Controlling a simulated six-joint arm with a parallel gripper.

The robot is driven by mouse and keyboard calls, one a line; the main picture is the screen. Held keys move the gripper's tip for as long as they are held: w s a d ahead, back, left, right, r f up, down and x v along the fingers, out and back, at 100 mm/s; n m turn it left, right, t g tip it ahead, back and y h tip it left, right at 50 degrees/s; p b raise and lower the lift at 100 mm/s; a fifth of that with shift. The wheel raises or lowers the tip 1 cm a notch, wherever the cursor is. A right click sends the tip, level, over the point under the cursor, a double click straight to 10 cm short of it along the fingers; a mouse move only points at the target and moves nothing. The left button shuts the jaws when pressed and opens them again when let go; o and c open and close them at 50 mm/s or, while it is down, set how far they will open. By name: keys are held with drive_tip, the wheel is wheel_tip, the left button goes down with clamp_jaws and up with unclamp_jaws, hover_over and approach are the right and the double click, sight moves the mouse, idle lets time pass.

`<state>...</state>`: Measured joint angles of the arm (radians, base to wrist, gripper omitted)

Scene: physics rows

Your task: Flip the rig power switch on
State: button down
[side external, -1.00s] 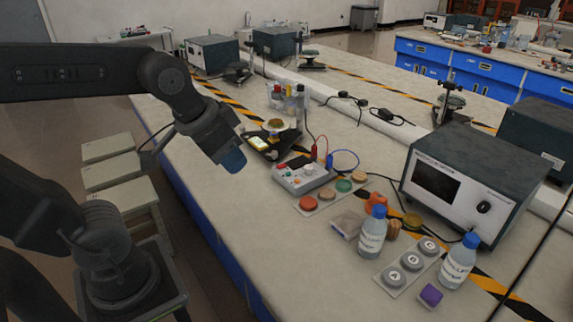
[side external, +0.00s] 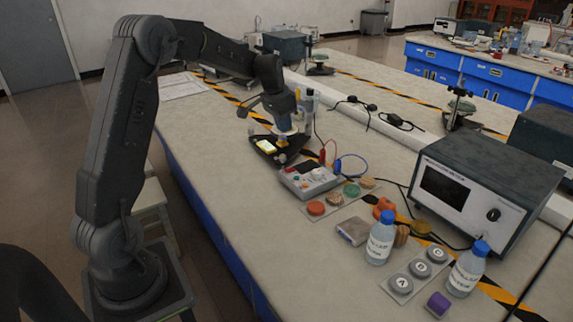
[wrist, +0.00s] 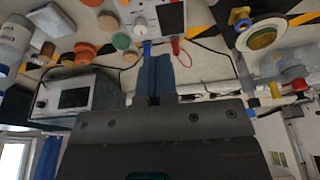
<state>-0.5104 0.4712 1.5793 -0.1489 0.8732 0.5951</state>
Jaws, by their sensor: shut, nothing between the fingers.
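The rig is likely the small grey control box (side external: 308,181) with a dial, small coloured controls and red and blue leads. It sits mid-bench. The box also shows at the top of the wrist view (wrist: 163,17), partly cut off. I cannot make out which control is the power switch, or its position.
Coloured round pads (side external: 316,208) lie in front of the box. Two blue-capped bottles (side external: 380,241), lettered grey buttons (side external: 419,270) and a purple block (side external: 438,303) stand nearer. A large instrument (side external: 474,193) stands right. The bench's left strip is clear.

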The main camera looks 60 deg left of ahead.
sight(288, 170)
drive_tip(key=a+f, duration=0.1)
drive_tip(key=w+a+f, duration=0.1)
drive_tip(key=shift+a+f, duration=0.2)
drive_tip(key=shift+a, duration=0.2)
drive_tip(key=x, duration=0.8)
drive_tip(key=s+x, duration=0.1)
drive_tip(key=x, duration=0.3)
drive_tip(key=shift+f, duration=0.5)
drive_tip(key=shift+s+f, duration=0.1)
drive_tip(key=shift+f, duration=0.45)
drive_tip(key=shift+s+f, duration=0.1)
drive_tip(key=shift+f, duration=0.25)
